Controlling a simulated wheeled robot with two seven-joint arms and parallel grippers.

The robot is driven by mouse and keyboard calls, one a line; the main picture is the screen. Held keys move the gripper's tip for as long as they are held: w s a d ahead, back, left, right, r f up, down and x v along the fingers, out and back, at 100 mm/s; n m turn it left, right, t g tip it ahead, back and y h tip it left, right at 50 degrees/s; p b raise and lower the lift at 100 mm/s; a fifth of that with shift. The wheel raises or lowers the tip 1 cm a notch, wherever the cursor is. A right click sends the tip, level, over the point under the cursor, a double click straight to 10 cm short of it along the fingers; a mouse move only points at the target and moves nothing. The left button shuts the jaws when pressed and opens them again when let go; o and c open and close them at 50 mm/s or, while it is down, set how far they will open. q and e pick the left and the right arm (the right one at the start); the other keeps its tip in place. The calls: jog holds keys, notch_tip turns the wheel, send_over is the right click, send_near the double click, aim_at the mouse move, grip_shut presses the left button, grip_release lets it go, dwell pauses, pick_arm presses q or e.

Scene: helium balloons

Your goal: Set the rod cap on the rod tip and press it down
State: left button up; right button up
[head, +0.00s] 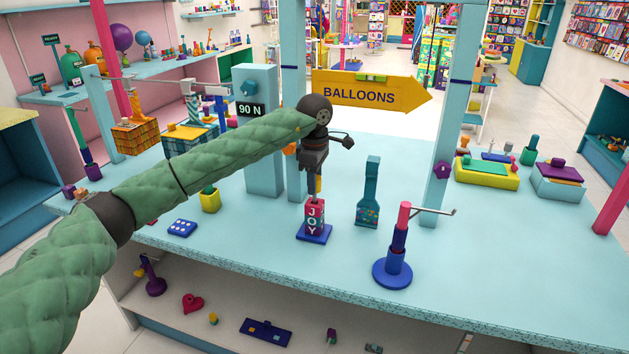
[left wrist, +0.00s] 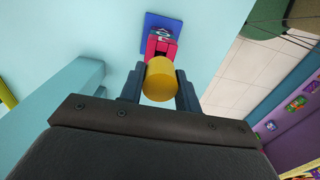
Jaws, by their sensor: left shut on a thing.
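My left gripper (head: 314,192) points down above a red block lettered JOY (head: 314,217) that stands on a blue square base (head: 313,236). In the left wrist view, the gripper (left wrist: 160,90) is shut on a yellow cylinder (left wrist: 159,80), which looks like the rod cap. Beyond it the red block (left wrist: 163,42) and its blue base (left wrist: 157,22) show. I cannot tell whether the cylinder touches the block; any rod tip beneath it is hidden. My right gripper is not in view.
Right of the block stand a teal paddle-shaped post (head: 368,195) and a blue stand (head: 392,270) with a red top and metal arm. A 90 N post (head: 262,165) rises behind. A blue dice-like block (head: 182,228) lies left. The right front tabletop is clear.

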pick_arm(q)
jog(key=shift+f+b, duration=0.7)
jog(key=shift+f, duration=0.25)
jog(key=o, duration=1.1)
jog(key=shift+r, duration=0.15)
jog(key=shift+r+p, duration=0.5)
jog(key=shift+r, duration=3.4)
